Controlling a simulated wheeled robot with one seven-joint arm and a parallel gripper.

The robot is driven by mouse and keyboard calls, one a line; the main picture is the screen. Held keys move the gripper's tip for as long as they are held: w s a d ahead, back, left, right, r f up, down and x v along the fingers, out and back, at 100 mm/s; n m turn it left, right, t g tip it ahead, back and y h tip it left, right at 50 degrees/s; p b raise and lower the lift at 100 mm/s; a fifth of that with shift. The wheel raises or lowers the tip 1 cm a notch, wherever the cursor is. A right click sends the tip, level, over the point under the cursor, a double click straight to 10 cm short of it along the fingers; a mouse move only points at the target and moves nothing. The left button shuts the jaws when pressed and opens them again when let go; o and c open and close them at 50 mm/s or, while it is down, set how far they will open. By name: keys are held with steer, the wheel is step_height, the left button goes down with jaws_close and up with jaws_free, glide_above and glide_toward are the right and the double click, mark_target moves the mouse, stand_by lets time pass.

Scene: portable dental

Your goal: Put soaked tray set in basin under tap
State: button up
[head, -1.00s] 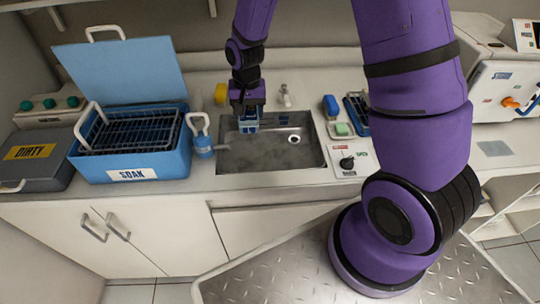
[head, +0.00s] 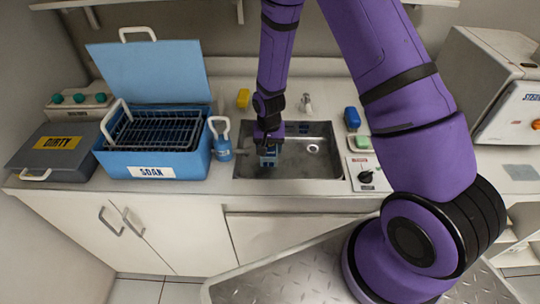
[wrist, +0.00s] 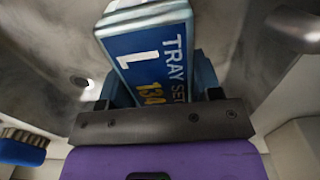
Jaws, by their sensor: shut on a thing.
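The tray set (wrist: 150,52) is a blue block with a label reading "TRAY SET" and "L 134", held between the fingers in the wrist view. My gripper (head: 268,150) is shut on it, and the tray set also shows in the head view (head: 268,161). It is over the left part of the steel basin (head: 310,170). Whether it touches the basin floor I cannot tell. The tap (head: 306,103) stands behind the basin, and the basin's drain (head: 313,148) shows to the right of my gripper.
Left of the basin are a blue jug (head: 222,147) and the open blue SOAK tub (head: 150,168) with a wire basket (head: 155,130). A DIRTY case (head: 55,150) lies further left. A knob panel (head: 366,178), green soap (head: 363,142) and blue brush (head: 352,118) are on the right.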

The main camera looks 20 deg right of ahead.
steer(key=shift+f, duration=2)
steer(key=shift+f, duration=0.15)
steer(key=o, duration=1.1)
